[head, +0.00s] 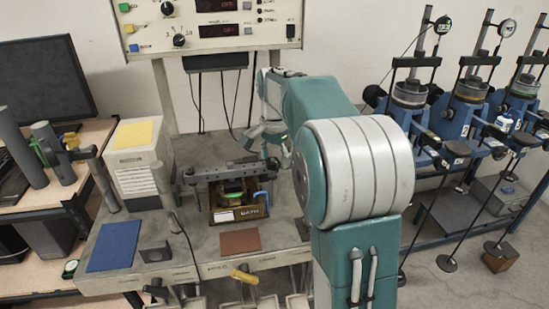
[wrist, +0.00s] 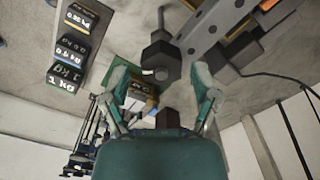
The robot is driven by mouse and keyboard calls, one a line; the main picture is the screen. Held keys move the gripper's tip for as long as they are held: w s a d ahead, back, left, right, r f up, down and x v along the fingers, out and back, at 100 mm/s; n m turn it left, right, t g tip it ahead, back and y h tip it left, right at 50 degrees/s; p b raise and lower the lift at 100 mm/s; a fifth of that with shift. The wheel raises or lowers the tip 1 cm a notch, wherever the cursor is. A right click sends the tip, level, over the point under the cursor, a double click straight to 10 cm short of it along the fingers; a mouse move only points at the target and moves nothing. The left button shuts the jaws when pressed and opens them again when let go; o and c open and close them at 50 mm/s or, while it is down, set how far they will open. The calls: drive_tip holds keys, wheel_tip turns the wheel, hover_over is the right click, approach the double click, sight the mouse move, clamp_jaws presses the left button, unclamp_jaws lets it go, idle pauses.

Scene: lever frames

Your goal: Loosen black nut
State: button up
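A black nut (wrist: 161,62), blocky with a short grey stub facing me, shows in the upper middle of the wrist view. My gripper (wrist: 161,78) is open, with one finger to the left and one to the right of the nut in the picture. Neither finger clearly touches it. In the head view my gripper (head: 268,140) hangs at the right end of the dark crossbar (head: 222,173) on the bench device. The nut is hard to make out there, among dark parts near my fingers.
The crossbar stands over a box (head: 238,213) on the grey bench. Labelled weights (wrist: 72,45) lie at upper left in the wrist view. A blue plate (head: 114,246) and a brown plate (head: 240,243) lie on the bench. A control panel (head: 215,22) stands behind; blue presses (head: 465,110) stand right.

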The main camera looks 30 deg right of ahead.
drive_tip(key=shift+a, duration=0.25)
clamp_jaws()
drive_tip(key=shift+a, duration=0.1)
drive_tip(key=shift+n, duration=0.8)
drive_tip(key=shift+o, duration=1.6)
unclamp_jaws()
drive_tip(key=shift+a, duration=0.2)
